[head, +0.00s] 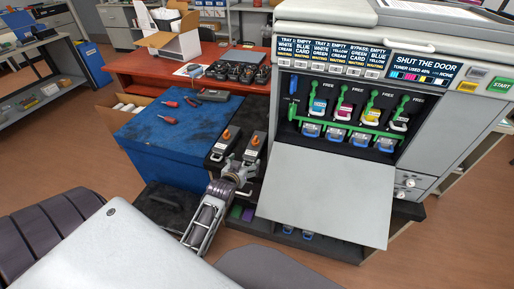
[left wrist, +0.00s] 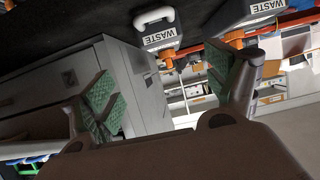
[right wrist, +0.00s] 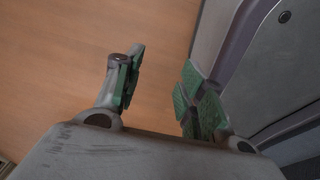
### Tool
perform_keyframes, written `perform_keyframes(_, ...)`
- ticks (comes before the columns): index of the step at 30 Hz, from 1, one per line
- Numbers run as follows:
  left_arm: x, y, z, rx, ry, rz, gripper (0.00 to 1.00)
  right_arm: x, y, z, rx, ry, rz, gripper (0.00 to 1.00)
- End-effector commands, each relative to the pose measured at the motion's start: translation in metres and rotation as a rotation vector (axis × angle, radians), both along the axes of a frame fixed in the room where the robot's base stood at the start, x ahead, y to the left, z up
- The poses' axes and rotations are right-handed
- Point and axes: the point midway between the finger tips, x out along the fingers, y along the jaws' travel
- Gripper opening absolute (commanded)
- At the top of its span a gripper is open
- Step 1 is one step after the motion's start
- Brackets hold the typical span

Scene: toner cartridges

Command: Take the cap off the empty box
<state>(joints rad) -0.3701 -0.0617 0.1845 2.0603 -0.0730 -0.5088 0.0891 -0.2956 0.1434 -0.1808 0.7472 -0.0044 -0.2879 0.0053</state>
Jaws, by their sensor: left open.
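Two dark boxes with orange caps stand side by side on a dark stand: the left box (head: 219,148) with its cap (head: 227,134) and the right box (head: 248,158) with its cap (head: 255,140). In the left wrist view both boxes (left wrist: 157,32) carry WASTE labels. I cannot tell which one is empty. My left gripper (head: 241,170) is open and empty, just in front of the right box and below its cap; its spread green-padded fingers (left wrist: 163,92) show in the left wrist view. My right gripper (right wrist: 162,88) is open and empty over the floor.
The printer (head: 325,190) with its lowered white door stands just right of the boxes. A blue cabinet (head: 165,150) with red-handled tools is on the left. A red table (head: 150,65) with dark items is behind.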

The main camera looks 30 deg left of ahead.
Motion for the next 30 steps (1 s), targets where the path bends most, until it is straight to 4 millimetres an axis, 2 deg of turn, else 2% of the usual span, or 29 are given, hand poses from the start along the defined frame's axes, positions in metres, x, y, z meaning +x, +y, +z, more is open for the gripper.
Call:
perform_keyframes(11,0.005,0.001,-0.003,0.0,0.0,-0.001,0.88,0.001,0.001,0.0,0.0,-0.001,0.0,0.4)
perform_keyframes(22,0.033,0.008,-0.014,0.0,0.0,-0.001,0.88,0.005,0.004,-0.002,0.004,-0.003,0.0,0.4)
perform_keyframes(30,0.054,0.013,-0.023,0.001,0.0,-0.001,0.88,0.015,0.008,0.0,0.008,-0.014,-0.001,0.4)
